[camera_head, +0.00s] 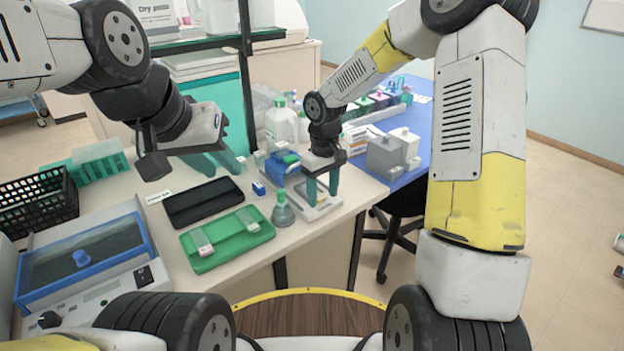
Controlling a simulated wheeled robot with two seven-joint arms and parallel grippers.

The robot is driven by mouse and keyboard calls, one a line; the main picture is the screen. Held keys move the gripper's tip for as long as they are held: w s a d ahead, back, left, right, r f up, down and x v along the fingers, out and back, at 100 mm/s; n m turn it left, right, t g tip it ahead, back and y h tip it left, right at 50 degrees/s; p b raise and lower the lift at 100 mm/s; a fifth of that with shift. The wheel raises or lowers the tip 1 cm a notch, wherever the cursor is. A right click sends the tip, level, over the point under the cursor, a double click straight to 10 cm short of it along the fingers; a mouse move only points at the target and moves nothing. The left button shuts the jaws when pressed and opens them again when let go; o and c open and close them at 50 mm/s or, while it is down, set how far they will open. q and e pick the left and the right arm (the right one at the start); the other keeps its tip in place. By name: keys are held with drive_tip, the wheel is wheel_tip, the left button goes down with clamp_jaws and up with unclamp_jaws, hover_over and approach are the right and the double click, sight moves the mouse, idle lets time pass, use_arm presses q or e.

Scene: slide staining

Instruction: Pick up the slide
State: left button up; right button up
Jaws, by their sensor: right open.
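A green tray (227,255) lies on the bench with two small pale pieces that look like slides: one (201,243) at its left end and one (247,219) at its upper right. My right gripper (322,190) points down, open, over a small white flat device (311,211) to the right of the tray. Its teal fingers stand apart and partly hide the device; I cannot tell whether a slide lies on it. My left gripper (222,168) hangs above the black tray (203,201), its teal fingers apart with nothing seen between them.
A squat flask (282,210) stands between the green tray and the white device. A blue item (282,167), a white bottle (281,122) and grey containers (385,157) stand behind. A black basket (37,203) and a blue-framed bath (88,262) fill the left.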

clamp_jaws()
drive_tip(key=shift+r, duration=0.1)
idle(0.3)
